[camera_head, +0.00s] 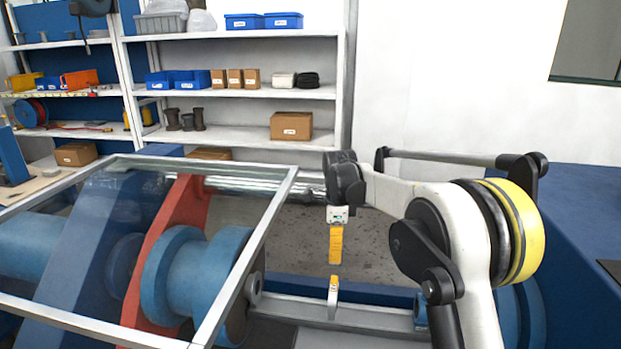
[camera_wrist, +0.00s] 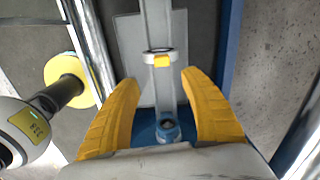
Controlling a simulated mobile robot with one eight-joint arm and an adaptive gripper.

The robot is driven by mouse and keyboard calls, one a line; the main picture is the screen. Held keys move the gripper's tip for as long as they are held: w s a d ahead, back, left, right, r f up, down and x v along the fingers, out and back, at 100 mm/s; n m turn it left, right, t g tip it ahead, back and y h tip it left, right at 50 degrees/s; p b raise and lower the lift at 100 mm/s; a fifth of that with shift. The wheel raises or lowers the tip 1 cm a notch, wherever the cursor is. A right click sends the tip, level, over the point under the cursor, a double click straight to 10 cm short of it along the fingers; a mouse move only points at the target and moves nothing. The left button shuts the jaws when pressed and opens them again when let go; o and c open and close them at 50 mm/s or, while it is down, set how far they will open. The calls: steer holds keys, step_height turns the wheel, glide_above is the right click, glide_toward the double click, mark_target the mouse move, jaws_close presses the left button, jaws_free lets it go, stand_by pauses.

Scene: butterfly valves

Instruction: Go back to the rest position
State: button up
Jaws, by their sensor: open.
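My gripper (camera_head: 335,258) hangs with its yellow fingers pointing down, over the gap between the glazed machine guard and my arm. In the wrist view, the two yellow fingers of my gripper (camera_wrist: 160,77) are spread wide apart, with nothing held between them. A small pale handle with a yellow part (camera_head: 333,298) stands below the fingertips on a grey metal rail, apart from them. It also shows in the wrist view as a handle (camera_wrist: 161,58) just ahead of the fingers. A blue fitting (camera_wrist: 168,128) lies between the finger bases in that view.
A framed clear guard (camera_head: 278,215) covers blue and red machinery at the left. A grey rail (camera_head: 375,314) runs beneath my gripper. A blue bench (camera_head: 585,210) stands at the right. Shelves with boxes (camera_head: 291,126) are at the back. Bare floor (camera_head: 300,240) shows behind the gripper.

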steer(key=s+d+r+n+t, duration=0.1)
steer(key=s+d+r+n, duration=0.1)
steer(key=s+r+n, duration=0.3)
steer(key=s+d+r+n+t, duration=0.1)
steer(key=s+d+r, duration=0.15)
steer(key=s, duration=0.45)
steer(key=s+d+r+n+t, duration=0.1)
steer(key=s+d+r+n, duration=0.15)
steer(key=s+r, duration=0.3)
steer(key=s+d+f+n+t, duration=0.1)
steer(key=s+f+n+t, duration=0.1)
steer(key=s+n, duration=0.3)
steer(key=s+d+f+n+t, duration=0.1)
steer(key=s+n, duration=0.4)
steer(key=s, duration=0.8)
step_height(320, 180, down, 3)
steer(key=shift+d+r+n+t, duration=0.1)
steer(key=shift+d+n+t, duration=0.3)
steer(key=shift+d, duration=0.25)
